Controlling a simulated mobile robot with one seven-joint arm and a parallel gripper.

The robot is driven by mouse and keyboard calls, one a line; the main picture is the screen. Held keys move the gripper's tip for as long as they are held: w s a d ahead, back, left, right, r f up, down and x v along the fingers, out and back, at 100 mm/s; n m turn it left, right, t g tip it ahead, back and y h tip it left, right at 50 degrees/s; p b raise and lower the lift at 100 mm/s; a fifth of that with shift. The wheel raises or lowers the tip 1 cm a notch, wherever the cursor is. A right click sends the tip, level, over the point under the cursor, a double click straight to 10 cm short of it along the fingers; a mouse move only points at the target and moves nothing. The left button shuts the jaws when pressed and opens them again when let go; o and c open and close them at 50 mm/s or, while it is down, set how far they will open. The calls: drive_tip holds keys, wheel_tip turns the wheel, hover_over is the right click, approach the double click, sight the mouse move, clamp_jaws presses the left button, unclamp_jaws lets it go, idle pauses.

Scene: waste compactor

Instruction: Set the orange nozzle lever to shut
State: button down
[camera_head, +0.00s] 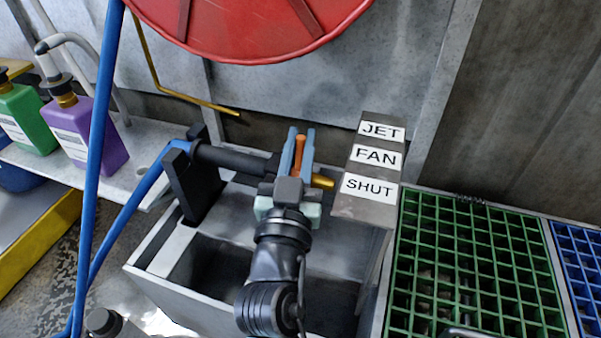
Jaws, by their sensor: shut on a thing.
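The orange nozzle lever (299,150) stands up from a black nozzle (233,160) with a brass tip (323,181). The nozzle lies level in a black bracket (192,187), with a blue hose at its left end. My gripper (299,142) comes from the front, its two blue-grey fingers shut on the orange lever, one on each side. The lever's lower part is hidden by the gripper. A grey plate to the right carries the labels JET (382,131), FAN (376,156) and SHUT (369,187), from back to front. The lever is roughly level with FAN and JET.
A red hose reel (250,35) hangs above at the back. Purple (88,130) and green (28,118) bottles stand on a shelf at left. A grey open bin (190,300) lies below the nozzle. Green grating (470,265) is at right. Blue hose runs down the left.

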drive_tip(key=shift+s+a+f+n+t+b, duration=0.15)
drive_tip(key=shift+s+f+t+b, duration=0.3)
drive_tip(key=shift+b, duration=1.45)
drive_tip(key=shift+s+a+n+t+b, duration=0.15)
drive_tip(key=shift+t+b, duration=0.5)
drive_tip(key=shift+b, duration=1.2)
drive_tip(key=shift+s+r+t+b, duration=0.2)
drive_tip(key=shift+t+b, duration=0.2)
drive_tip(key=shift+b, duration=0.75)
drive_tip(key=shift+r+b, duration=0.15)
drive_tip(key=shift+b, duration=0.2)
drive_tip(key=c, duration=0.8)
unclamp_jaws()
drive_tip(key=shift+c, duration=0.2)
drive_tip(key=shift+s, duration=0.15)
drive_tip(key=b+v, duration=0.2)
drive_tip(key=v, duration=0.5)
drive_tip(key=shift+f, duration=0.2)
drive_tip(key=shift+s, duration=0.1)
